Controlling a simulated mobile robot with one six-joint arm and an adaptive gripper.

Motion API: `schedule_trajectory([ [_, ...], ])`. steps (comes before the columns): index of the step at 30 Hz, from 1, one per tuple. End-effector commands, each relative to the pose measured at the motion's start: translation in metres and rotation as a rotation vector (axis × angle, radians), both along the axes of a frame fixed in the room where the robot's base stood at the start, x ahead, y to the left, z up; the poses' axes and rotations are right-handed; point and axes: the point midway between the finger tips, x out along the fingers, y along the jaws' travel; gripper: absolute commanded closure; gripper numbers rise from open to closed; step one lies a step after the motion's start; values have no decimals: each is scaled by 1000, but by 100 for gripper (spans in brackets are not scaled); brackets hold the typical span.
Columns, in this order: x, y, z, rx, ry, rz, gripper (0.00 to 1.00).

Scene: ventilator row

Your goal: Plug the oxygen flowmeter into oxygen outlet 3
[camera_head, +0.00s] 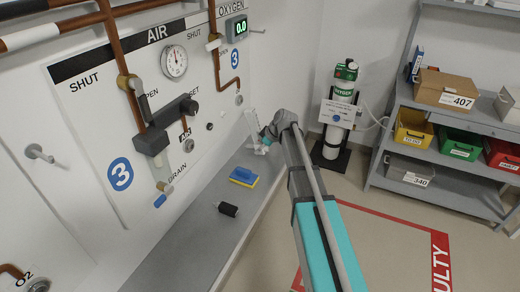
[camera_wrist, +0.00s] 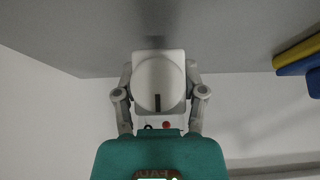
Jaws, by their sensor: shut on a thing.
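The oxygen flowmeter (camera_head: 252,121), a slim pale clear tube, stands up from my gripper (camera_head: 264,143) beside the wall panel in the head view. In the wrist view my gripper (camera_wrist: 160,95) has its two fingers on either side of a white round body with a dark slot, seemingly the flowmeter (camera_wrist: 158,78). The oxygen outlet (camera_head: 239,99) is a small round fitting at the end of a copper pipe, under the blue 3 sign and the 0.0 display. The flowmeter is apart from it, lower and to the right. Its plug end is not clear.
A grey ledge (camera_head: 190,258) runs below the panel. A blue and yellow sponge-like block (camera_head: 243,177) and a black cylinder (camera_head: 228,209) lie on it. An oxygen cylinder (camera_head: 341,105) stands in the corner. Shelves (camera_head: 395,95) with bins are at the right.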

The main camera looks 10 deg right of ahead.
Motion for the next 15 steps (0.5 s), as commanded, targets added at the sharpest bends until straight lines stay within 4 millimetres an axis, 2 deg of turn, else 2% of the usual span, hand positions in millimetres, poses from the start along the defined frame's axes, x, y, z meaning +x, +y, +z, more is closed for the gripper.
schedule_trajectory([
  [15,0,1,20,1,-1,0,100],
])
